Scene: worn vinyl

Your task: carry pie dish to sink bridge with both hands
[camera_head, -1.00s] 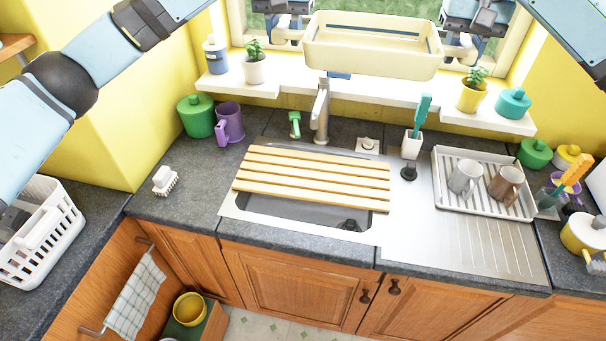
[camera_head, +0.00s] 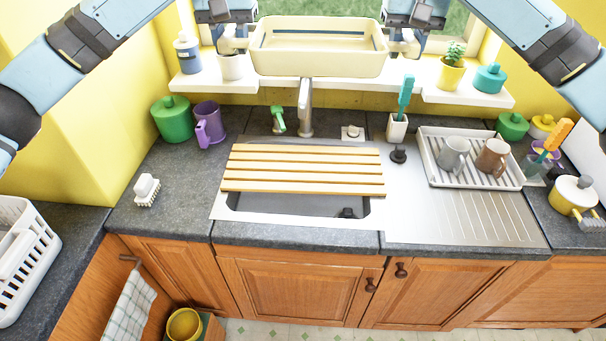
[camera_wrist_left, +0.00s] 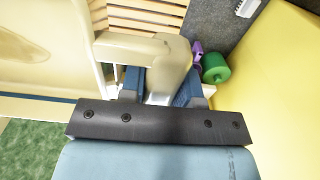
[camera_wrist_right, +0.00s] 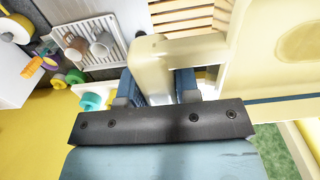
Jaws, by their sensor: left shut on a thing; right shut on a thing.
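The cream pie dish (camera_head: 318,62) is held up level in the head view, in front of the window and above the sill. My left gripper (camera_head: 238,42) is shut on its left handle, which also shows between the fingers in the left wrist view (camera_wrist_left: 160,62). My right gripper (camera_head: 396,45) is shut on its right handle, seen too in the right wrist view (camera_wrist_right: 180,58). The sink bridge (camera_head: 300,170) is a slatted wooden board lying across the sink (camera_head: 290,205). It is bare, and its front leaves part of the basin open.
A tap (camera_head: 305,110) and a green-handled item (camera_head: 277,120) stand behind the bridge. A brush in a white holder (camera_head: 397,125) and a rack with mugs (camera_head: 470,165) are to the right. A green canister (camera_head: 172,120) and purple jug (camera_head: 209,125) are to the left.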

